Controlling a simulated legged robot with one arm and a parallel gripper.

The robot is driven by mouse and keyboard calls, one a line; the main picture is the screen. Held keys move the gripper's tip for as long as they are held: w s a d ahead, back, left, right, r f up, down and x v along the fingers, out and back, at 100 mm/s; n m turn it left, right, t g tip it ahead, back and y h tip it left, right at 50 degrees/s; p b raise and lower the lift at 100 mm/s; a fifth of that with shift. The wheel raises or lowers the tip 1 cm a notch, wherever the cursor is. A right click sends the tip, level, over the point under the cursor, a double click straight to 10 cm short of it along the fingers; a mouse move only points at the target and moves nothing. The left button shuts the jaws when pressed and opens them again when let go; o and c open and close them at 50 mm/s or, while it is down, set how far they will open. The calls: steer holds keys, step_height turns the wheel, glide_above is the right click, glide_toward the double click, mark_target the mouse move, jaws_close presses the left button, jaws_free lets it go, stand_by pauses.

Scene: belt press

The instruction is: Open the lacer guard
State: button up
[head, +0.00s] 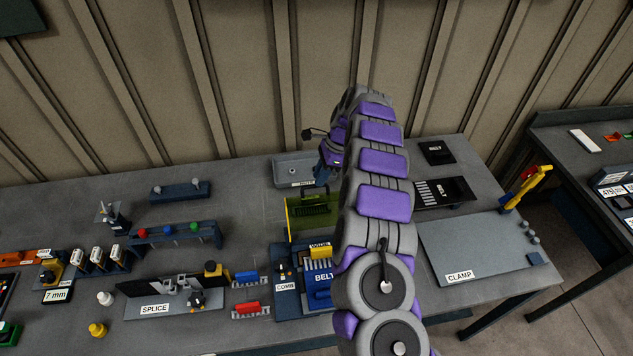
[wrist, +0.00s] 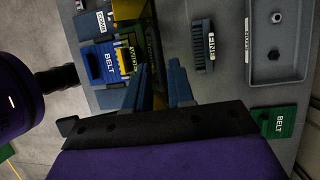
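The lacer (head: 288,292) is a dark blue unit with a blue block marked BELT (head: 319,293) and a yellow comb (head: 318,270). Its guard (head: 312,215) is a see-through yellow-green panel standing roughly upright at the lacer's back edge. In the wrist view the guard (wrist: 154,45) shows nearly edge-on as a thin dark yellow-green strip. My gripper (wrist: 163,80) is open, with two blue fingers apart near this strip; I cannot tell whether they touch it. In the head view my gripper (head: 326,174) is behind and above the guard, partly hidden by my arm.
A dark comb strip (wrist: 203,46) lies behind the guard, and a grey tray (head: 291,170) lies farther back. A splice plate (head: 170,305) and red and blue handled tools (head: 247,308) are on the left. A clamp plate (head: 475,250) is on the right.

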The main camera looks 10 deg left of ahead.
steer(key=p+v, duration=0.1)
steer(key=v, duration=1.2)
steer(key=shift+r, duration=0.3)
steer(key=shift+w+d, duration=0.1)
steer(key=shift+d, duration=0.05)
steer(key=s+d+r+n+b, duration=0.25)
steer(key=s+n+b, duration=0.2)
steer(key=s, duration=0.65)
steer(key=s+d+r+n+b, duration=0.1)
steer(key=s+d+n+b, duration=0.3)
steer(key=s, duration=0.8)
steer(key=s+d+f+n+h+b, duration=0.1)
steer(key=s+d+f+n+b, duration=0.1)
steer(key=s, duration=0.7)
steer(key=s+d+f+n+h+b, duration=0.1)
steer(key=s+d+f+n+b, duration=0.1)
steer(key=s+f, duration=0.5)
steer(key=s+d+f+n+h+b, duration=0.2)
steer(key=s+d+f+b, duration=0.2)
steer(key=s, duration=0.7)
steer(key=shift+s+d, duration=0.35)
steer(key=shift+d, duration=0.4)
